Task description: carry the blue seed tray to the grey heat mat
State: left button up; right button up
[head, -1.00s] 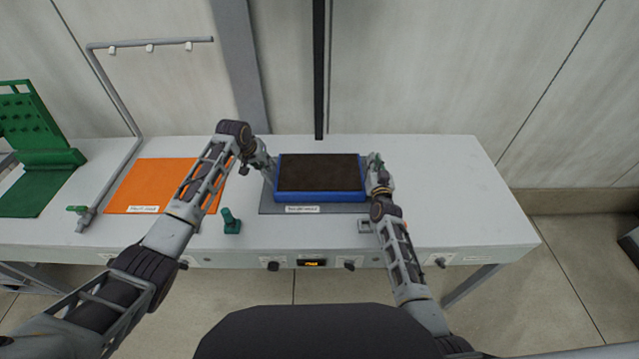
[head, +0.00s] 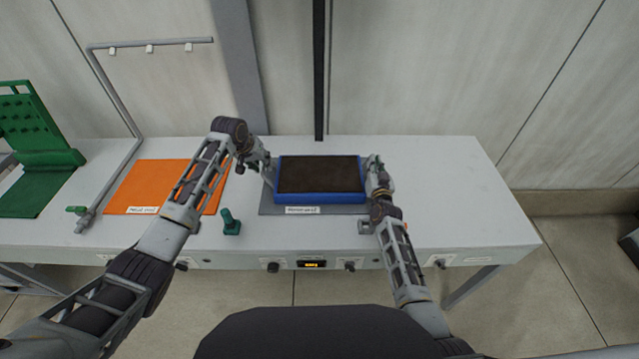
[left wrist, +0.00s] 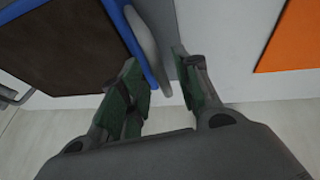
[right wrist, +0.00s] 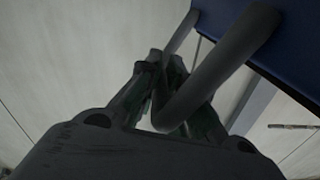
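The blue seed tray (head: 320,198), filled with dark soil, sits level over the grey heat mat (head: 265,208); whether it fully touches the mat is hard to tell. My left gripper (head: 266,170) is at the tray's left end. In the left wrist view my left gripper (left wrist: 158,75) is open, with the grey tray handle (left wrist: 148,45) between its separated fingers. My right gripper (head: 374,172) is at the right end. In the right wrist view my right gripper's fingers (right wrist: 164,65) come together around the right grey handle (right wrist: 225,60).
An orange mat (head: 150,185) lies to the left, with a small green fitting (head: 231,222) between it and the grey mat. A grey pipe frame (head: 110,100) and green stand (head: 40,160) are further left. The bench (head: 450,190) is clear at right.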

pick_arm(q)
jog(key=shift+v, duration=2.8)
pick_arm(e)
jog(key=shift+r, duration=0.15)
pick_arm(q)
jog(key=shift+a, duration=0.1)
pick_arm(e)
jog(key=shift+o, duration=0.2)
jog(key=shift+s, duration=0.1)
jog(key=shift+s, duration=5.9)
pick_arm(q)
jog(key=shift+s+f, duration=0.1)
jog(key=shift+f, duration=0.05)
